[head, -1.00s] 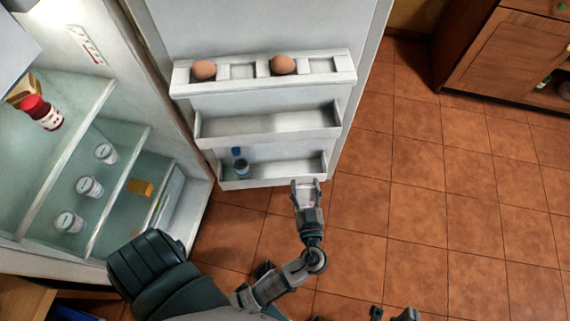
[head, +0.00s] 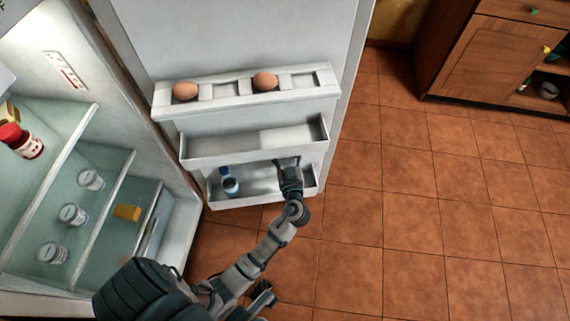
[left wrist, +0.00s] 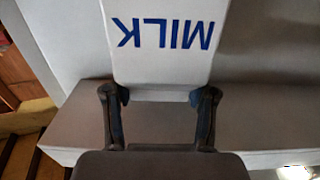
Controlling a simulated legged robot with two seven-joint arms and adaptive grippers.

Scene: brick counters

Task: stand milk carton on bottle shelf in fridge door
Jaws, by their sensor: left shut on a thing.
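The fridge door's lowest shelf, the bottle shelf (head: 258,194), holds a small blue-capped bottle (head: 230,186) at its left end. My left gripper (head: 288,165) is over the right part of this shelf. In the left wrist view the milk carton (left wrist: 160,65), white with blue MILK lettering upside down, is between the two fingers of my left gripper (left wrist: 160,105), which is shut on it. In the head view the carton is mostly hidden by the gripper. I cannot tell whether its base touches the shelf floor.
Above are an empty middle door shelf (head: 250,146) and an egg rack (head: 225,91) with two eggs. The fridge's inner shelves (head: 105,175) with several jars stand at the left. Tiled floor (head: 440,210) is free at the right, before a wooden cabinet (head: 490,55).

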